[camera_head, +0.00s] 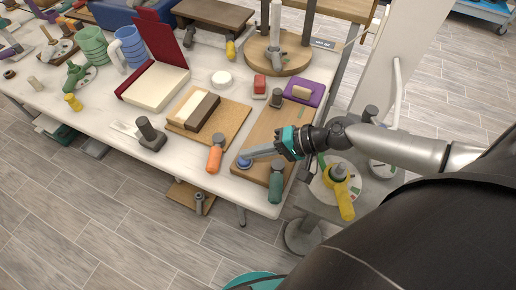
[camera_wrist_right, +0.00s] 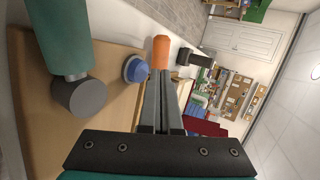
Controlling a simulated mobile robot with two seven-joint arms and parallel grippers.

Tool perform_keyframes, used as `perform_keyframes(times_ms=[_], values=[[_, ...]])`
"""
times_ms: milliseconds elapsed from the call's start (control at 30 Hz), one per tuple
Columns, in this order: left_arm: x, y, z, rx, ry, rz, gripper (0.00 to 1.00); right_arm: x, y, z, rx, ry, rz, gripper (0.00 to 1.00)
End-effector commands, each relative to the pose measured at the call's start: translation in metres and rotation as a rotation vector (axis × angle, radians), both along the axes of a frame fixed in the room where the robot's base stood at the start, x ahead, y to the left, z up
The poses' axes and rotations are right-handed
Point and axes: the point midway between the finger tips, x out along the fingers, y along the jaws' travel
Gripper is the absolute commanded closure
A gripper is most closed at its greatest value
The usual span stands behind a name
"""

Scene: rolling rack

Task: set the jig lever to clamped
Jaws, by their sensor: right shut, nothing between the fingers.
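A brown wooden board (camera_head: 262,135) lies at the table's right front corner. A green handle (camera_head: 276,186) with a grey end stands at its front edge; I cannot tell for certain that this is the jig lever. It also shows large at upper left in the right wrist view (camera_wrist_right: 62,35). A round blue knob (camera_head: 243,163) sits on the board. My right gripper (camera_head: 243,155) is shut and empty, its fingertips close to the blue knob in the head view. In the wrist view the blue knob (camera_wrist_right: 136,68) lies left of the fingers. My left gripper is out of view.
An orange handle (camera_head: 214,158) stands left of the board, close to my fingertips. A yellow lever (camera_head: 344,200) sits on a round dial beside the table. A purple tray (camera_head: 305,91) and a red block (camera_head: 259,85) are behind the board. A dark grey post (camera_head: 150,136) stands farther left.

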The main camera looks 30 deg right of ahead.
Motion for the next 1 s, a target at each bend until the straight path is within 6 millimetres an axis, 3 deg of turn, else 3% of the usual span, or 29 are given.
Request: perform_keyframes(times_ms=[400,1000], values=[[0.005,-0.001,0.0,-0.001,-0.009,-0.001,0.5,0.028,0.04,-0.028,0.002,0.0,-0.001,1.0],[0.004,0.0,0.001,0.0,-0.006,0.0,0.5,0.031,0.047,-0.032,0.0,0.0,0.001,1.0]])
